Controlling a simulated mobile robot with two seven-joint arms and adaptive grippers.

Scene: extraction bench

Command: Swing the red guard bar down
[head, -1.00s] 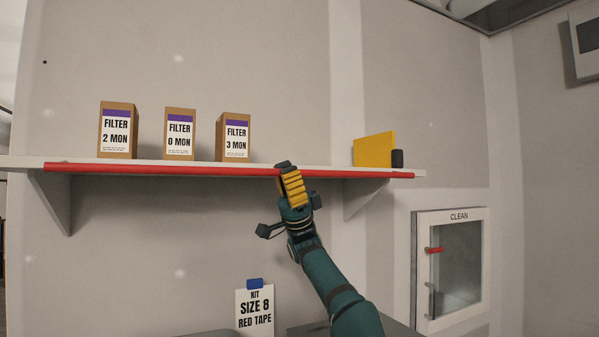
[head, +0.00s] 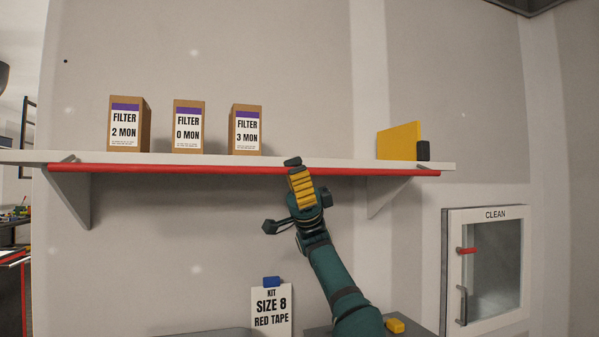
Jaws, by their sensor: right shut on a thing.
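The red guard bar (head: 220,168) is a long thin bar along the front of the white shelf (head: 350,161). It hangs just below the shelf's front edge, with white showing above it. A small bracket shows at its left end. My right gripper (head: 294,164) is shut on the bar right of its middle, coming from below. Its yellow finger covers a short part of the bar. My left gripper is not in view.
Filter boxes marked 2 MON (head: 129,127), 0 MON (head: 188,128) and 3 MON (head: 245,130) stand on the shelf. A yellow panel (head: 399,141) stands at the right. Below are a kit sign (head: 271,312) and a yellow block (head: 395,325). A CLEAN cabinet (head: 488,270) is at right.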

